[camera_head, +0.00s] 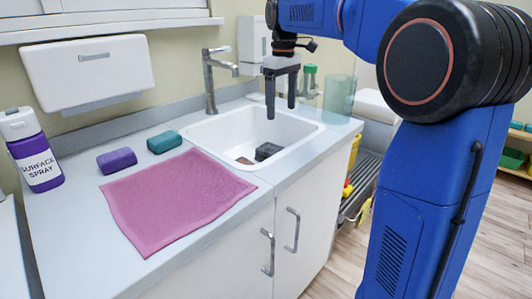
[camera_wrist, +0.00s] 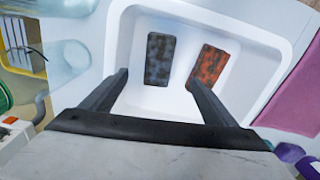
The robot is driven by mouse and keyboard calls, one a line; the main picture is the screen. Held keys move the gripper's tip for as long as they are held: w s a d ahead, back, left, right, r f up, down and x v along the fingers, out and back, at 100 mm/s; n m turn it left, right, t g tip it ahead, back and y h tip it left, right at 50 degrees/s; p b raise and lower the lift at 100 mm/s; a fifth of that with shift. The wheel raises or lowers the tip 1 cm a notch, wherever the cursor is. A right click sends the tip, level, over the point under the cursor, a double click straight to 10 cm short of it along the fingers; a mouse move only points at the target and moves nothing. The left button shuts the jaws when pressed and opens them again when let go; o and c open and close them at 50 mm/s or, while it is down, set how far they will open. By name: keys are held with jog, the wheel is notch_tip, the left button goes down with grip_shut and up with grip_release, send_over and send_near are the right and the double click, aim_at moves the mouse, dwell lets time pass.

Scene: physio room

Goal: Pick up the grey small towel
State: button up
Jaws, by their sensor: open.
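No thing that is clearly a grey towel shows. A dark grey speckled block (camera_head: 268,151) lies in the white sink (camera_head: 222,133); it also shows in the wrist view (camera_wrist: 158,59). I cannot tell whether it is folded cloth or a sponge. A rust-orange block (camera_wrist: 208,66) lies beside it, apart from it. A pink towel (camera_head: 170,200) lies flat on the counter. My gripper (camera_head: 281,108) points down above the sink, open and empty. In the wrist view its fingers (camera_wrist: 156,80) stand apart, with the grey block beyond them.
A purple block (camera_head: 117,160) and a teal block (camera_head: 164,142) sit behind the pink towel. A purple spray bottle (camera_head: 35,155) stands at the left. A faucet (camera_head: 210,80) rises behind the sink. A clear tumbler (camera_head: 339,98) and a green-capped bottle (camera_head: 309,82) stand at the right.

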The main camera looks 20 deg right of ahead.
send_near(277, 151)
notch_tip(277, 151, down, 10)
jog(key=shift+w+f, duration=0.15)
jog(key=shift+f, duration=0.05)
dwell(0.7)
jog(key=c, duration=1.2)
jog(key=shift+r, duration=0.15)
